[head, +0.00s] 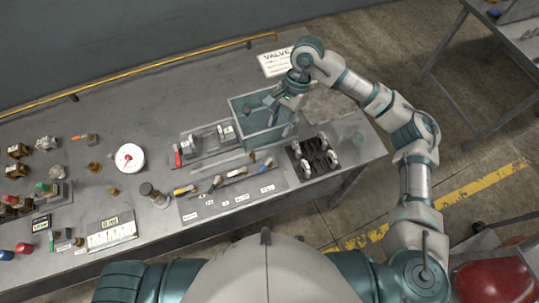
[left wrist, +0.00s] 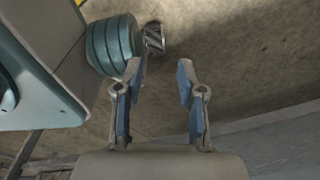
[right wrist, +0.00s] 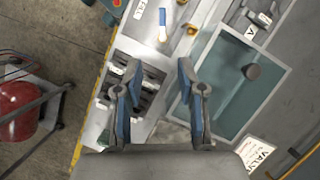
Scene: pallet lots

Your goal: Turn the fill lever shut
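I cannot tell for certain which part is the fill lever. A teal open-topped tank (head: 245,101) stands near the right end of the bench, with a dark round knob (right wrist: 250,71) in it. Small brass fittings (right wrist: 191,28) and a blue-and-white handle (right wrist: 162,25) sit beside the tank in the right wrist view. My right gripper (head: 291,97) is above the tank's right side in the head view. In the right wrist view its fingers (right wrist: 157,85) are apart with nothing between them. My left gripper (left wrist: 158,85) is open and empty over the floor, outside the head view.
A tool board (head: 225,201) with several coloured-handled tools lies in front of the tank. A dark rack with pale rollers (head: 316,154) is at its right. A white VALVE sign (head: 276,63) lies behind. A round dial (head: 130,158) and small parts fill the left side.

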